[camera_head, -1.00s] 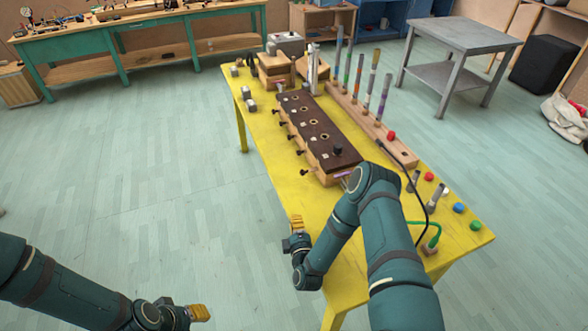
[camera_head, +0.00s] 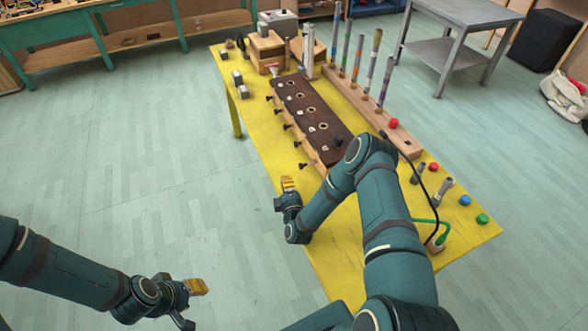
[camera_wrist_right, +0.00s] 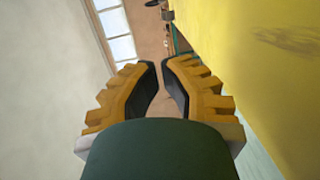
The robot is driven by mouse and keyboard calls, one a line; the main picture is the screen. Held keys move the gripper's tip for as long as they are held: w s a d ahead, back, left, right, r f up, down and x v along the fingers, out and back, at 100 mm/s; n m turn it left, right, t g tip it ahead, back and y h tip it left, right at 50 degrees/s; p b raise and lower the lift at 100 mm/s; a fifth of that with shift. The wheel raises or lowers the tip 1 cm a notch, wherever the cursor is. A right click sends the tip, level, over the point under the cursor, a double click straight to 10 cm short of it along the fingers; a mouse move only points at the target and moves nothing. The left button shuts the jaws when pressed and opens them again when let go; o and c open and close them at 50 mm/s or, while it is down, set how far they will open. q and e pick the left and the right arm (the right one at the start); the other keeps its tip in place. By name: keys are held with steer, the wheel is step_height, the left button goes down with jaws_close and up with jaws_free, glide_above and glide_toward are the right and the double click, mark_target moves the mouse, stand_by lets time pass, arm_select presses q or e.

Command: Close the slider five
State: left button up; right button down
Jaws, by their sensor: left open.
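A long wooden block with a dark brown top (camera_head: 310,115) and round holes lies on the yellow table. Several small dark-knobbed sliders (camera_head: 287,127) stick out along its left side; the nearest visible knob (camera_head: 303,165) is by its front left. I cannot tell which is slider five. My right gripper (camera_head: 288,184) is just left of and in front of that near end, apart from the knobs. In the right wrist view its yellow fingers (camera_wrist_right: 160,80) stand a little apart with nothing between them. My left gripper (camera_head: 197,287) is open and empty, away from the table over the floor.
The yellow table (camera_head: 340,250) has a bare strip in front. A wooden rail (camera_head: 372,115) with upright coloured tubes stands right of the block. My right arm hides part of the block's near end.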

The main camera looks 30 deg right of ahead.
mark_target(303, 166)
steer(key=x, duration=0.3)
steer(key=shift+w+d, duration=0.1)
steer(key=shift+w, duration=0.2)
steer(key=d, duration=0.3)
steer(key=shift+w, duration=0.4)
steer(key=shift+d+f, duration=0.1)
steer(key=shift+d, duration=0.45)
steer(key=shift+s+d+b, duration=0.1)
steer(key=shift+d+b, duration=0.35)
steer(key=shift+d, duration=1.45)
